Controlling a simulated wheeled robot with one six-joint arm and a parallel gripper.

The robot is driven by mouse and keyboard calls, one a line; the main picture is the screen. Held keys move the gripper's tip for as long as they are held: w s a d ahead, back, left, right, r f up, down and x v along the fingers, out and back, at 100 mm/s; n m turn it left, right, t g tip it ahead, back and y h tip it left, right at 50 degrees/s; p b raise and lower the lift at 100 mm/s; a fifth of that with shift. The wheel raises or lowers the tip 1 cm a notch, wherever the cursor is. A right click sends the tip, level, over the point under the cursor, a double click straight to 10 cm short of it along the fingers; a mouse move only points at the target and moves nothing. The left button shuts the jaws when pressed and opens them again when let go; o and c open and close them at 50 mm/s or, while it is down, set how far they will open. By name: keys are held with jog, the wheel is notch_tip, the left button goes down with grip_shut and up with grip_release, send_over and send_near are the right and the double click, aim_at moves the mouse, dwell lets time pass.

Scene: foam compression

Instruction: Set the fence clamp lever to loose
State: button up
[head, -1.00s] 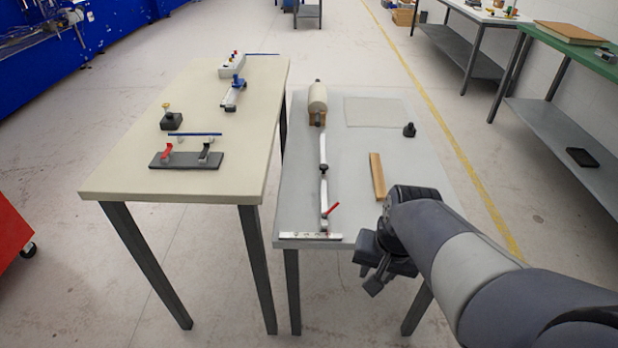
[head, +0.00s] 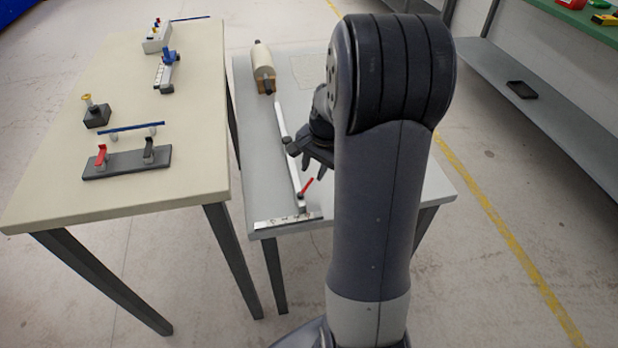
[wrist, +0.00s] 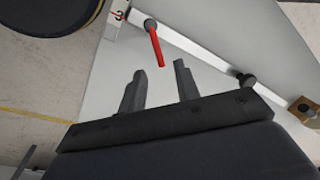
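The red lever (head: 306,187) sits at the front end of the white fence bar (head: 290,158) on the grey table. In the wrist view, the red lever (wrist: 156,45) stands out from a round pivot, just beyond my fingertips. My gripper (head: 306,160) is above the fence, behind the lever in the head view. In the wrist view, my gripper's fingers (wrist: 160,68) are apart with nothing between them. The lever lies ahead of the gap and I see no contact. A ruled metal scale (head: 288,221) lies at the fence's front end. My arm hides the table's right part.
A cream roller (head: 263,62) stands at the back of the grey table. The beige table (head: 60,195) at left carries a dark base with red and black levers (head: 125,162), a small knobbed block (head: 97,113) and a blue-topped device (head: 165,72).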

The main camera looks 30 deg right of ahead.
aim_at(310, 181)
jog(key=shift+w+a+f, duration=0.1)
jog(key=shift+w+f, duration=0.1)
jog(key=shift+f, duration=0.95)
jog(key=shift+w+a+f, duration=0.1)
jog(key=shift+w+f, duration=0.05)
jog(key=shift+f, duration=0.95)
grip_shut()
